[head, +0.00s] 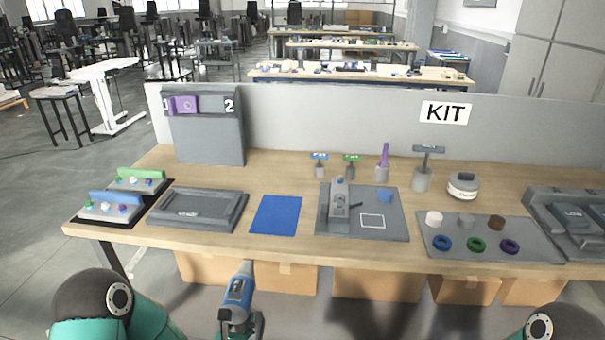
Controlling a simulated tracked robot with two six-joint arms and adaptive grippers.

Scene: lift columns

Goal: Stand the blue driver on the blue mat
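The blue mat (276,214) lies flat and bare on the wooden table, left of centre. The blue driver (238,291) is in the air in front of the table's near edge, below the mat in the picture. It is tilted, with its grey end pointing up and away. My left gripper (240,322) is at the driver's lower end at the bottom of the picture and appears shut on it; its fingers are largely hidden. My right gripper is out of view; only part of my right arm shows at the lower right.
A grey tray (198,226) stands left of the mat and a grey fixture board (399,230) stands close on its right. A grey plate (432,247) with rings and discs lies farther right. Cardboard boxes (375,284) are under the table. A low partition (330,120) closes the back.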

